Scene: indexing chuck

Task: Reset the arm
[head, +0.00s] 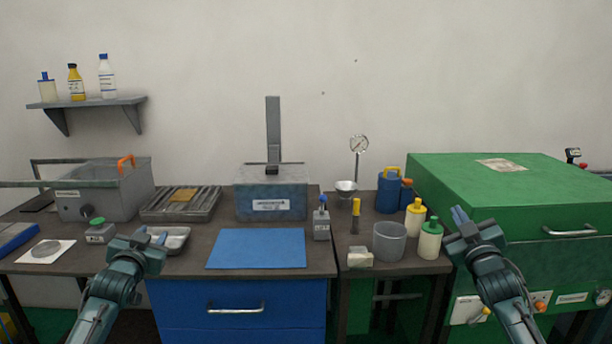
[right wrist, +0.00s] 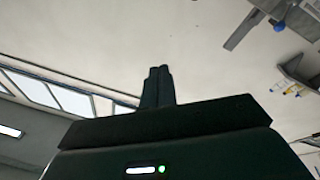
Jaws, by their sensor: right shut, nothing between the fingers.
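My right gripper (head: 460,214) is raised in front of the green cabinet at the right, pointing up and away. In the right wrist view its two fingers (right wrist: 158,84) stand together, shut with nothing between them. My left gripper (head: 152,236) is at the front left of the bench, near a small metal tray (head: 170,241); its finger gap is too small to judge. A blue-grey box (head: 270,205) stands at the back middle of the bench. A tall grey upright arm (head: 273,130) rises from its top. Both grippers are well apart from it.
A blue mat (head: 257,249) lies clear in front of the box. A grey cup (head: 389,241), bottles (head: 430,240) and a blue can (head: 389,190) crowd the right side. The green cabinet (head: 500,190) blocks the far right. A wall shelf (head: 88,104) holds bottles.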

